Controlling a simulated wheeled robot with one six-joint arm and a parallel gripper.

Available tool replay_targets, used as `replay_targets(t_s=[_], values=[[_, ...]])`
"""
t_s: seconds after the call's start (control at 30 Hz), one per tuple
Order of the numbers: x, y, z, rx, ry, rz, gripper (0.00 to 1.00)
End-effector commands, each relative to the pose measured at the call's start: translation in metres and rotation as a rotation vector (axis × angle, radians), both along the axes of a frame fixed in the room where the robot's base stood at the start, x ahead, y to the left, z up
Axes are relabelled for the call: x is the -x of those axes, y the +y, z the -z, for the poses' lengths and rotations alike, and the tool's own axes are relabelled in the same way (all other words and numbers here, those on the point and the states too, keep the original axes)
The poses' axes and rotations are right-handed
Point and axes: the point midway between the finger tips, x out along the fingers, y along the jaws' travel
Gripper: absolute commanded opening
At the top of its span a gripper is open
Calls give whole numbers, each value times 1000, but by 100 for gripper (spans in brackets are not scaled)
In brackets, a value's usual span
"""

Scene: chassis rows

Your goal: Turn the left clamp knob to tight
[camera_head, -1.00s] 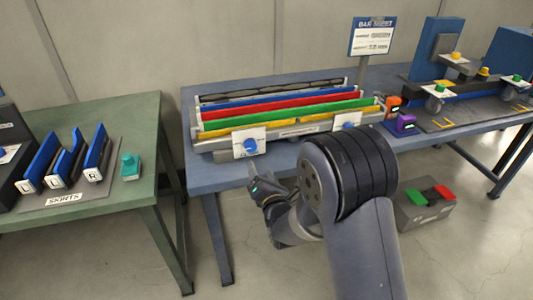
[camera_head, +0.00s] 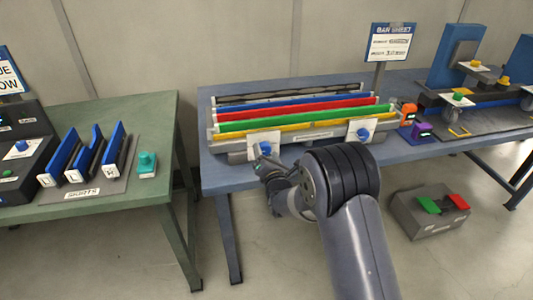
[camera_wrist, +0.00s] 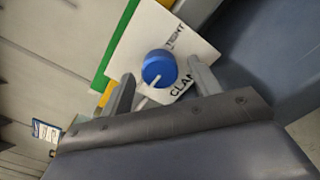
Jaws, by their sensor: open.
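The left clamp knob (camera_head: 265,148) is a round blue knob on a white plate (camera_head: 255,137) at the front left of the rack of coloured bars. In the wrist view the blue knob (camera_wrist: 159,65) has a white pointer toward the lower left. The word TIGHT is printed on its upper right side and part of CLAMP on its lower right. My gripper (camera_head: 264,163) is just in front of the plate. In the wrist view its two open fingers (camera_wrist: 161,78) lie either side of the knob with gaps. I cannot tell how deep the knob sits between them.
A second blue clamp knob (camera_head: 363,134) is at the rack's right end. Orange (camera_head: 408,114) and purple (camera_head: 421,130) items stand right of it. A green table (camera_head: 100,200) with blue-sided pieces is on the left. A pedestal with green and red pads (camera_head: 430,212) is on the floor.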

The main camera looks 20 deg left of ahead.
Motion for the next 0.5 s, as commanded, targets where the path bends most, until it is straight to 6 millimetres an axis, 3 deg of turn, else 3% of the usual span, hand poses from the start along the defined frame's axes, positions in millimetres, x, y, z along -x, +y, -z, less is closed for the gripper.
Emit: replay_targets(t_s=[0.3, 0.5], values=[[-2, 1, 0, 0, 0, 0, 59], [-2, 1, 0, 0, 0, 0, 43]])
